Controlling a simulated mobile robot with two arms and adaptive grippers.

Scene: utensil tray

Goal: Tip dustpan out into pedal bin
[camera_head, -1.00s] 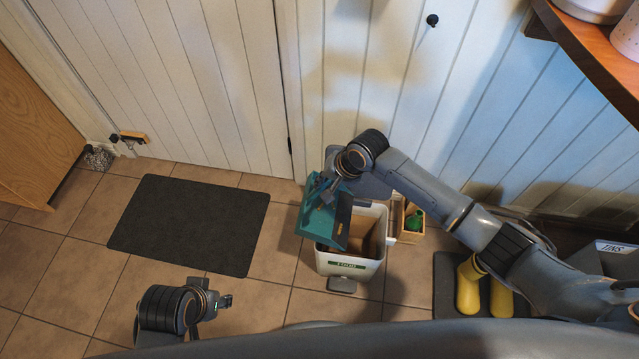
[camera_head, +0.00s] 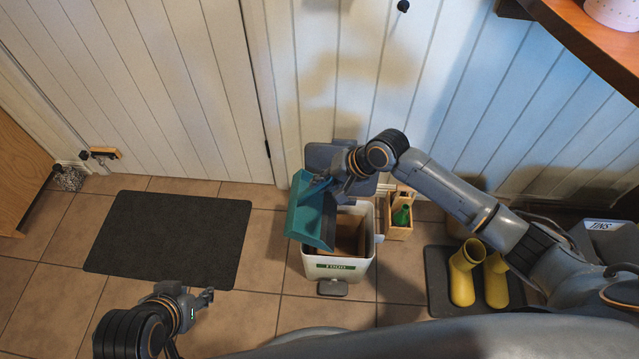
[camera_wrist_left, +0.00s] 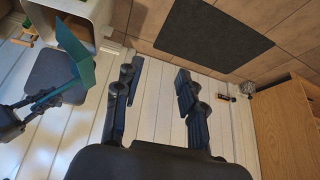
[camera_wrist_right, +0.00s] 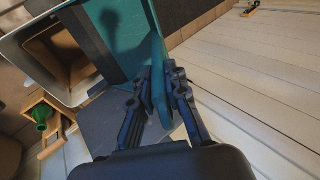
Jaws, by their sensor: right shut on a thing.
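The teal dustpan (camera_head: 309,212) is tilted above the left side of the white pedal bin (camera_head: 357,274), partly covering its opening. The bin's grey lid (camera_head: 318,156) stands open at the back; brown lining shows inside. My right gripper (camera_head: 333,184) is shut on the dustpan's handle, at the upper left of the bin. In the right wrist view the dustpan (camera_wrist_right: 131,38) runs from between the fingers toward the bin. I cannot make out any debris. My left gripper (camera_head: 205,299) is open and empty at lower left, apart from the bin; the left wrist view shows its fingers (camera_wrist_left: 155,82) spread.
A wooden caddy (camera_head: 398,229) with a green bottle (camera_head: 401,215) stands close to the bin's right. Yellow boots (camera_head: 463,272) stand on a grey tray farther right. A dark mat (camera_head: 168,238) lies left. The panelled wall is close behind the bin.

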